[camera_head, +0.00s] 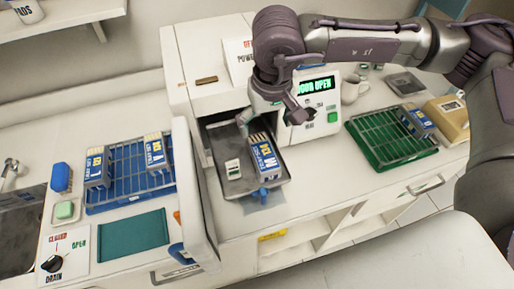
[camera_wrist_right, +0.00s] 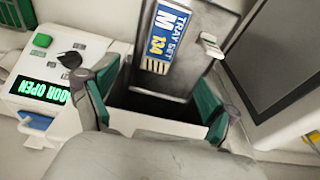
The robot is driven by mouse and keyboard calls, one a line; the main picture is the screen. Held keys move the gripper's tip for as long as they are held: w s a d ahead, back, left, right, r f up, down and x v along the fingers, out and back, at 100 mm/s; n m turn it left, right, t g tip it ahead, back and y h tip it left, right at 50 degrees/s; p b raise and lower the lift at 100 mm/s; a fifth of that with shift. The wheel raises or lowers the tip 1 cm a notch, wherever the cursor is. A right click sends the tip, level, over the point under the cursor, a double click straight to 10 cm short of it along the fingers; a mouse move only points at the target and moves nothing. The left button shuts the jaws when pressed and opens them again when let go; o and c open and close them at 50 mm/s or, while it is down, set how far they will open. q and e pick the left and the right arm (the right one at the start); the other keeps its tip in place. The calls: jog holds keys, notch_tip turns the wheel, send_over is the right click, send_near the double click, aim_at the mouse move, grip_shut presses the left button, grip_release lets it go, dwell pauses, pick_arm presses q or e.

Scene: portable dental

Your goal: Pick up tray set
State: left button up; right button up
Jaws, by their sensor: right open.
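A blue and grey tray set (camera_head: 265,158), marked "TRAY SET M 134" in the wrist view (camera_wrist_right: 161,40), lies on the dark metal tray (camera_head: 236,184) that sticks out of the open white sterilizer (camera_head: 213,85). My right gripper (camera_head: 272,116) is open and empty, above the inner end of this tray. In the wrist view its two green-padded fingers (camera_wrist_right: 160,108) are apart, and the tray set lies beyond them, not between them. More tray sets stand in a blue rack at left (camera_head: 97,165), (camera_head: 155,152) and one in a green rack at right (camera_head: 417,123). My left gripper is not in view.
The sterilizer's open door (camera_head: 192,190) stands upright left of the tray. Its panel (camera_head: 317,88) reads "DOOR OPEN". The blue rack (camera_head: 128,190) and green rack (camera_head: 390,150) flank it.

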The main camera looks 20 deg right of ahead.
jog(key=p, duration=0.1)
send_over(263, 151)
jog(key=f, duration=0.5)
jog(key=shift+s+d+f, duration=0.15)
jog(key=shift+s+f, duration=0.05)
jog(key=shift+f, duration=0.1)
jog(key=shift+w+f, duration=0.1)
jog(key=shift+f, duration=0.15)
jog(key=shift+f+p, duration=0.7)
jog(key=shift+p, duration=0.25)
notch_tip(263, 151, down, 3)
jog(key=shift+r+p, duration=0.15)
jog(key=shift+p, duration=0.45)
jog(key=shift+w+f, duration=0.1)
jog(key=shift+f, duration=0.5)
jog(key=shift+c, duration=1)
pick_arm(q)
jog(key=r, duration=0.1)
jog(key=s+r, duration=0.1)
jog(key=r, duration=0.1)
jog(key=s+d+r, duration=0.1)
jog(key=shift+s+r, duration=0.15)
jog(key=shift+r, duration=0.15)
pick_arm(e)
jog(key=c, duration=1.2)
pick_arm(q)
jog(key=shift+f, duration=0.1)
pick_arm(e)
jog(key=shift+r, duration=0.1)
jog(key=shift+c, duration=0.2)
